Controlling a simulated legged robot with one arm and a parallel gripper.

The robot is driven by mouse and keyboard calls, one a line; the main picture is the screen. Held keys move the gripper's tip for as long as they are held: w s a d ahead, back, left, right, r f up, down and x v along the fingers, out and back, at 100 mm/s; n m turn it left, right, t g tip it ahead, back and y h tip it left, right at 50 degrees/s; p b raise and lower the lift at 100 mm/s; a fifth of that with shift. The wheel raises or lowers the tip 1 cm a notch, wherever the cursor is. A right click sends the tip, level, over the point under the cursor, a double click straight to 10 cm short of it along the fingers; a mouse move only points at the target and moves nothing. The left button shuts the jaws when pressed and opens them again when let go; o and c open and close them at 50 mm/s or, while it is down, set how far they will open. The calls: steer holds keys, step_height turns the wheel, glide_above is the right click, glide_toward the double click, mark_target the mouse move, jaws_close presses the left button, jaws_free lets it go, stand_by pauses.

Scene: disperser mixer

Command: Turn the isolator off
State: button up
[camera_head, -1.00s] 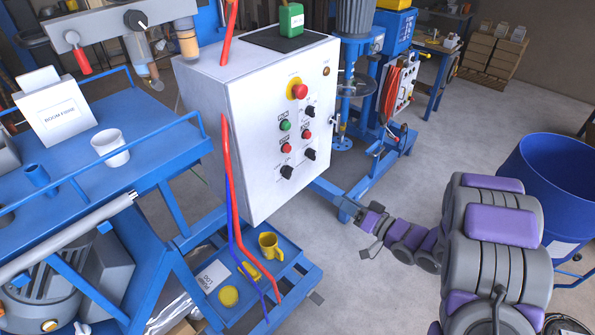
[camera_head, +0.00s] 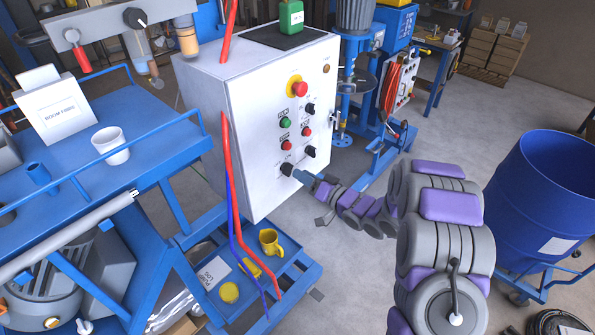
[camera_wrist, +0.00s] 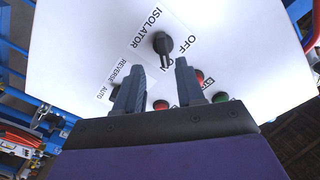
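The isolator knob (camera_wrist: 163,45) is a black rotary switch on the white control cabinet, below the printed word ISOLATOR in the wrist view. OFF is printed beside it; its lever points down the picture, near a partly covered ON label. In the head view the knob (camera_head: 287,169) is at the lower left of the panel's controls. My gripper (camera_wrist: 160,64) is open, its two dark fingers apart with the knob's lever ahead of the gap. I cannot tell whether they touch it. In the head view my gripper (camera_head: 299,175) is close at the knob's right.
Other black knobs (camera_head: 310,152), a green button (camera_head: 285,123), red buttons (camera_head: 286,145) and a red emergency stop (camera_head: 300,89) share the panel (camera_head: 255,150). Red and blue hoses hang at its left. A blue drum (camera_head: 545,195) stands at the right.

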mark_target(291, 171)
steer(key=a, duration=0.1)
steer(key=w+a, duration=0.1)
steer(key=a, duration=0.1)
steer(key=w+a, duration=0.1)
steer(key=shift+a+f, duration=0.1)
steer(key=shift+a, duration=0.3)
steer(key=shift+d, duration=0.9)
steer(key=shift+c, duration=0.3)
steer(key=c, duration=0.3)
steer(key=shift+a, duration=0.5)
jaws_close()
